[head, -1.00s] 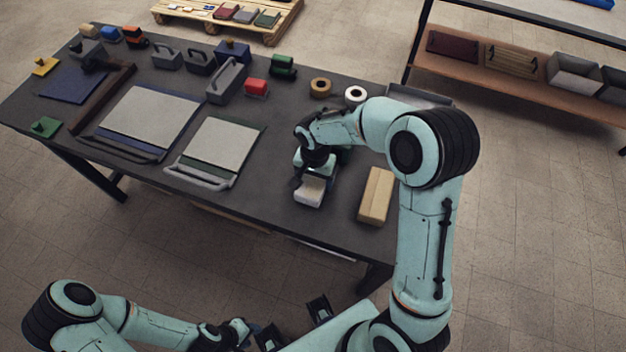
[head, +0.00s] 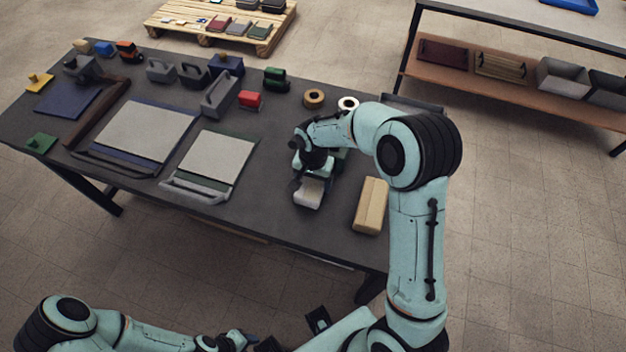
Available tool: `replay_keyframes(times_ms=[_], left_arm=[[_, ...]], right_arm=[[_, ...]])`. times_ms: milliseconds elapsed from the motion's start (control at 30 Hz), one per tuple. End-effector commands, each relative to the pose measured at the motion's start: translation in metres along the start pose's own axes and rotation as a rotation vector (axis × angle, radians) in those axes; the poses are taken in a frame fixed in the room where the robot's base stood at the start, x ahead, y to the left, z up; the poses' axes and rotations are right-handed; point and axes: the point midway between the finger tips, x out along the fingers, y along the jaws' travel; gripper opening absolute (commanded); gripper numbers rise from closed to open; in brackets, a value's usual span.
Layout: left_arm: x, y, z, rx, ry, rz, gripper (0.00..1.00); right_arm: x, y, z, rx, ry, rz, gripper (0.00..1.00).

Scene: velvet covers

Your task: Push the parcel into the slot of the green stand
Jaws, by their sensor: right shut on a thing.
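My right gripper (head: 308,181) points down near the table's front edge, right of the middle. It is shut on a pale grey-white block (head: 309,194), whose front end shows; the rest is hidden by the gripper. A tan box (head: 370,206), which looks like a parcel, lies just right of the gripper, apart from it. A small green stand-like piece (head: 276,77) is at the back of the table; whether it is the task's stand and has a slot, I cannot tell. My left gripper (head: 252,342) is low at the bottom edge, off the table, partly cut off.
Two trays with grey boards, one blue-edged (head: 146,131) and one green-edged (head: 214,161), lie left of my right gripper. A red block (head: 250,100), tape rolls (head: 314,97) and grey holders stand behind. The front strip between trays and gripper is clear.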

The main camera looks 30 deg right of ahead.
Motion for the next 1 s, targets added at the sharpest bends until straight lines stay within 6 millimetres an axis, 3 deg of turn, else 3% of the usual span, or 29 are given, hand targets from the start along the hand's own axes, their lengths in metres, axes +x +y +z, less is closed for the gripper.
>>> replay_keyframes(times_ms=[133,167,200,433,567,1000], left_arm=[[0.0,0.0,0.0,0.0,0.0,0.0,0.43],[0.0,0.0,0.0,0.0,0.0,0.0,0.43],[0.0,0.0,0.0,0.0,0.0,0.0,0.43],[0.0,0.0,0.0,0.0,0.0,0.0,0.43],[-0.001,0.0,0.0,0.0,0.0,0.0,0.43],[-0.009,0.004,-0.003,0.002,0.005,0.002,0.43]], right_arm=[[0.0,0.0,0.0,0.0,0.001,-0.001,0.35],[0.0,0.0,0.0,0.0,0.001,-0.001,0.89],[0.0,0.0,0.0,0.0,0.001,-0.001,1.0],[-0.001,0.0,0.0,0.0,0.001,-0.001,1.0],[-0.011,-0.001,-0.001,0.0,0.003,-0.004,1.0],[-0.103,-0.001,-0.001,0.0,0.003,-0.006,1.0]])
